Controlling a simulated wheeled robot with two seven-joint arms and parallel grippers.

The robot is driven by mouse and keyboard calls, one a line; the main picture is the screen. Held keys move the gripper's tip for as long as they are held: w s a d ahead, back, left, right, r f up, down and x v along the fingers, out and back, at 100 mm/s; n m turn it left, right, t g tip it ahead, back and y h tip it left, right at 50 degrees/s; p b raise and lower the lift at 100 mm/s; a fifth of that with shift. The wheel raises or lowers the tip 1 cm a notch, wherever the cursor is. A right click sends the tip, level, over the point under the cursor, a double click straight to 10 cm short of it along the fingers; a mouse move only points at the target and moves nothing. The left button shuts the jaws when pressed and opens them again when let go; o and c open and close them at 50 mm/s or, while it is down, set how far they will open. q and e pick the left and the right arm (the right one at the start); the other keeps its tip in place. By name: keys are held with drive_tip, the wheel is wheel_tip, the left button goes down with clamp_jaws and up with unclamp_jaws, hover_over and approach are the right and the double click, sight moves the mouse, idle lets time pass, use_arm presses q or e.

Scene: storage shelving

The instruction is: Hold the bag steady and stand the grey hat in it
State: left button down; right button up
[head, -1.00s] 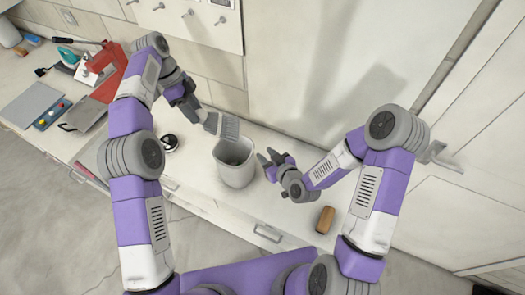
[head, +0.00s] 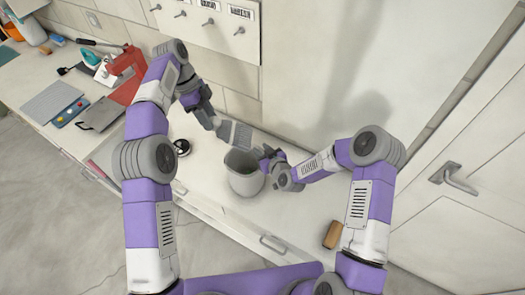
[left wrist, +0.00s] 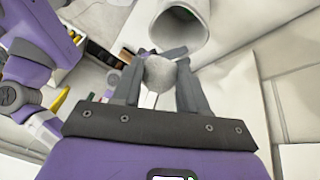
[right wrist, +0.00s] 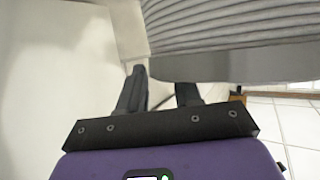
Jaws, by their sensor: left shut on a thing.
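The pale grey bag (head: 246,183) stands upright on the bench like an open bin, its mouth upward. My left gripper (head: 219,124) is shut on the ribbed grey hat (head: 236,134) and holds it above the bag's far left rim. The hat's rounded pale part (left wrist: 159,72) shows between the fingers in the left wrist view, with the bag (left wrist: 182,28) beyond. My right gripper (head: 267,153) is at the bag's right rim, fingers apart; contact is unclear. In the right wrist view, a ribbed grey surface, seemingly the hat (right wrist: 230,30), fills the top and hides a fingertip.
A brown block (head: 332,235) lies on the bench at right. A round black-and-silver item (head: 181,147) sits left of the bag. Tools and a red device (head: 128,65) crowd the far left.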

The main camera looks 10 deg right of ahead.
clamp_jaws()
use_arm(q)
wheel_tip(320, 180, down, 13)
idle(1.7)
drive_tip(key=c, duration=0.5)
unclamp_jaws()
drive_tip(key=shift+v, duration=3.75)
